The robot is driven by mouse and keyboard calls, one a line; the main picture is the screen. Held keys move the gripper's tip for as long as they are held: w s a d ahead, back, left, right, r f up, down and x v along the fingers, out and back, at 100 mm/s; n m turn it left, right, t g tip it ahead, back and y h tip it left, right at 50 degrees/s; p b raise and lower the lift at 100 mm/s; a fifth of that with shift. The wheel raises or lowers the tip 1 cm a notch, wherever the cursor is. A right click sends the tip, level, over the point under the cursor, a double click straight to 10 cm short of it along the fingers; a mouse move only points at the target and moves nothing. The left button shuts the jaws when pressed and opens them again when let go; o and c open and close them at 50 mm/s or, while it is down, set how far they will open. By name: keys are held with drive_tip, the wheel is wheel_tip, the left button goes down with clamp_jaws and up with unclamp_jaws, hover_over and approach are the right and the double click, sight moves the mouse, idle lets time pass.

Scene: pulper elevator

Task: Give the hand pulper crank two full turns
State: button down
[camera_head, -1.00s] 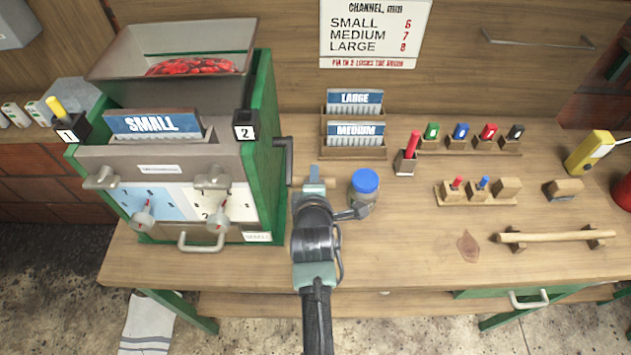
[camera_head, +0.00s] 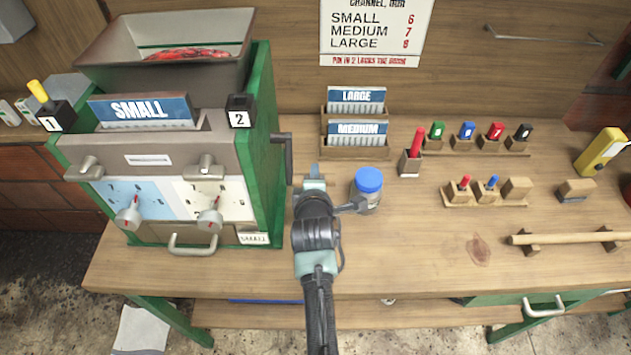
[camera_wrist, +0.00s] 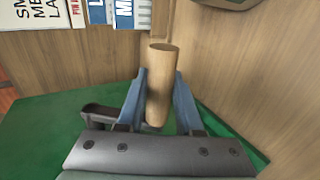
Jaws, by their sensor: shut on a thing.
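The hand pulper (camera_head: 270,110) is a green-sided machine with a grey front and hopper, at the left of the bench in the head view. Its dark crank (camera_head: 288,160) sticks out from the right side, its arm pointing down. My gripper (camera_head: 314,172) is beside the crank, to its right. In the wrist view my gripper (camera_wrist: 160,100) is shut on the wooden crank handle (camera_wrist: 160,75), a round grip between the blue fingers. Part of the dark crank arm (camera_wrist: 100,112) shows at left, against the green side panel (camera_wrist: 40,130). The handle is hidden in the head view.
A blue-lidded jar (camera_head: 368,185) stands close to the right of my wrist. Label racks (camera_head: 355,150), a red marker in a holder (camera_head: 411,160) and small coloured blocks stand farther right. A wooden bar (camera_head: 565,238) lies at the right. The front middle of the bench is clear.

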drive_tip(key=shift+w+a+f, duration=0.2)
drive_tip(key=shift+a+f, duration=0.05)
drive_tip(key=shift+f, duration=0.2)
drive_tip(key=shift+w+a+f, duration=0.2)
drive_tip(key=shift+f, duration=0.2)
drive_tip(key=b+x, duration=0.1)
drive_tip(key=b, duration=0.1)
drive_tip(key=b+x, duration=0.2)
drive_tip(key=shift+w+r, duration=0.25)
drive_tip(key=shift+r, duration=0.05)
drive_tip(key=shift+w+d+r, duration=0.1)
drive_tip(key=shift+w+r, duration=0.05)
drive_tip(key=shift+w, duration=0.05)
drive_tip(key=w+b, duration=0.2)
drive_tip(key=w, duration=0.1)
drive_tip(key=shift+w+r+b, duration=0.1)
drive_tip(key=shift+r+b, duration=0.1)
drive_tip(key=shift+b, duration=0.2)
drive_tip(key=shift+w+d+r, duration=0.1)
drive_tip(key=shift+w+r, duration=0.2)
